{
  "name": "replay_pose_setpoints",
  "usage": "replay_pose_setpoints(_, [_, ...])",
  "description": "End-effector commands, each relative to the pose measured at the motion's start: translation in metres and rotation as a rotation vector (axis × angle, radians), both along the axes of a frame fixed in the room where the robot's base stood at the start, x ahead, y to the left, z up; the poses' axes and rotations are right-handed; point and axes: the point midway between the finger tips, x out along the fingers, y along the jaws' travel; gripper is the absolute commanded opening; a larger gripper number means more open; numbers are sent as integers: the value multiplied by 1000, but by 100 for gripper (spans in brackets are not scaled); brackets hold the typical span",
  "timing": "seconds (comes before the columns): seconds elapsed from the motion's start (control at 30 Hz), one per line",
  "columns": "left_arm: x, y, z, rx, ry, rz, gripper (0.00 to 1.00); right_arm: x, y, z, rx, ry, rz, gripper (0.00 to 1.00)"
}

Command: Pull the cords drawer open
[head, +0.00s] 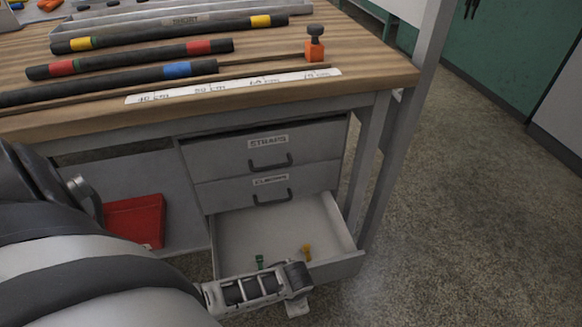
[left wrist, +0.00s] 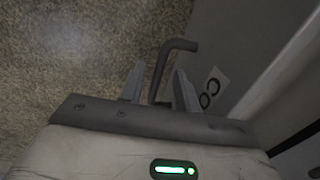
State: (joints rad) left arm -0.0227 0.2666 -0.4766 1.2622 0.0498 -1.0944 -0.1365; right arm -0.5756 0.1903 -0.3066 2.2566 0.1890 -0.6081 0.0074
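The cords drawer (head: 335,225) is the lowest of three in the grey cabinet under the bench. It stands well out, with its inside in view. A green piece (head: 260,261) and a yellow piece (head: 306,252) lie in it. My left gripper (head: 298,306) is at its front, partly hiding it. In the left wrist view, the dark bar handle (left wrist: 178,46) runs between the fingers of my left gripper (left wrist: 159,72). The fingers stand apart, with a gap beside the bar. A label starting "CO" (left wrist: 209,91) shows on the drawer front. My right gripper is out of view.
The STRAPS drawer (head: 232,155) and another drawer (head: 225,192) above are shut. A red bin (head: 135,220) sits on the left shelf. Hoses (head: 130,58) and an orange block (head: 314,50) lie on the bench. A grey post (head: 398,140) stands right; floor beyond is clear.

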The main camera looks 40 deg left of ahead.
Motion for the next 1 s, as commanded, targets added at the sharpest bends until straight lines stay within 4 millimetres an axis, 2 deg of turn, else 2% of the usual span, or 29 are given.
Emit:
replay_pose_setpoints(0.13, [0, 0, 3, 1, 1, 0, 32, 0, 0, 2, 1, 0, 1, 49])
replay_pose_setpoints(0.23, [-1, -2, 14, 0, 0, -1, 32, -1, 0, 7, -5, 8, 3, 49])
replay_pose_setpoints(0.3, [-3, -3, 26, 0, -1, -1, 32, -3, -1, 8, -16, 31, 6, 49])
replay_pose_setpoints(0.37, [-4, -5, 40, 0, -1, -1, 32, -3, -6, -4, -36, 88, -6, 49])
replay_pose_setpoints(0.47, [-6, -8, 65, 0, -1, 0, 32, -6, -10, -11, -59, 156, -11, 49])
replay_pose_setpoints(0.6, [-10, -14, 99, 0, -2, 0, 32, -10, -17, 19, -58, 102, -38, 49])
replay_pose_setpoints(0.8, [-14, -20, 137, -1, -1, 0, 32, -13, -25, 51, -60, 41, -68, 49])
replay_pose_setpoints(1.0, [-17, -23, 154, 0, 0, 0, 32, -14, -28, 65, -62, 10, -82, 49])
